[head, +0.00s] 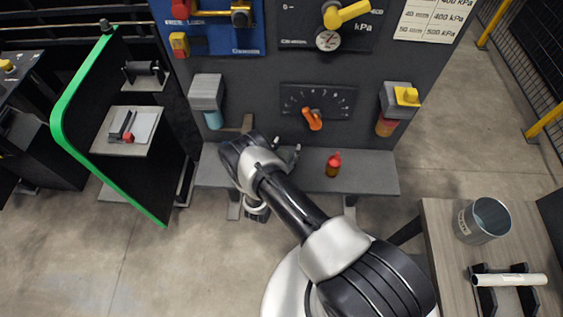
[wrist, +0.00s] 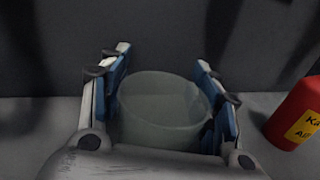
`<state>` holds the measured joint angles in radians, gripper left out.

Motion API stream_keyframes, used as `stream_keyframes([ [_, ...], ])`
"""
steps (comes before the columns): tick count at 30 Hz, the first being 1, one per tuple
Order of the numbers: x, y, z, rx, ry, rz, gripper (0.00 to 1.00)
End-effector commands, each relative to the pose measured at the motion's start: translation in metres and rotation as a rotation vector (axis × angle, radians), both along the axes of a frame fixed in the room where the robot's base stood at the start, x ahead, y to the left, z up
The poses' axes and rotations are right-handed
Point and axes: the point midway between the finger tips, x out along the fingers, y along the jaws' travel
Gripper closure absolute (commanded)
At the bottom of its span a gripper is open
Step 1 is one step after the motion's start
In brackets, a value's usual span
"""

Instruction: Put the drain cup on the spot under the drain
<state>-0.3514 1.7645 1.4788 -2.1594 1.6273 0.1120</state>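The drain cup (wrist: 165,105) is a pale, greenish-grey, translucent round cup with an open top, upright in the wrist view. My gripper (wrist: 163,75) has one blue-padded finger on each side of it, and both pads appear to touch its wall. The cup's lower part is hidden by my gripper, so I cannot tell if it rests on the shelf. In the head view my gripper (head: 287,150) is over the grey shelf (head: 370,175); the cup is not clear there. A filter with a teal bowl (head: 213,119) hangs at left, and another with an amber-red bowl (head: 386,126) at right.
A red bottle (head: 333,166) stands on the shelf right of my gripper; it also shows in the wrist view (wrist: 299,115). The dark panel (head: 350,150) rises behind. A metal bucket (head: 482,221) stands on the side table (head: 445,265).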

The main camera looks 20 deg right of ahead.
Motion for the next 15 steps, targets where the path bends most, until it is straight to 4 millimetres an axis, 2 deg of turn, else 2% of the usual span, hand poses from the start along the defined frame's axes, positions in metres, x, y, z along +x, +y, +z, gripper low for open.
stream_keyframes([
  [2, -0.0002, 0.0001, 0.0000, 0.000, 0.000, 0.000, 0.51],
  [15, -0.0004, 0.0002, -0.0001, 0.000, 0.000, 0.000, 0.79],
])
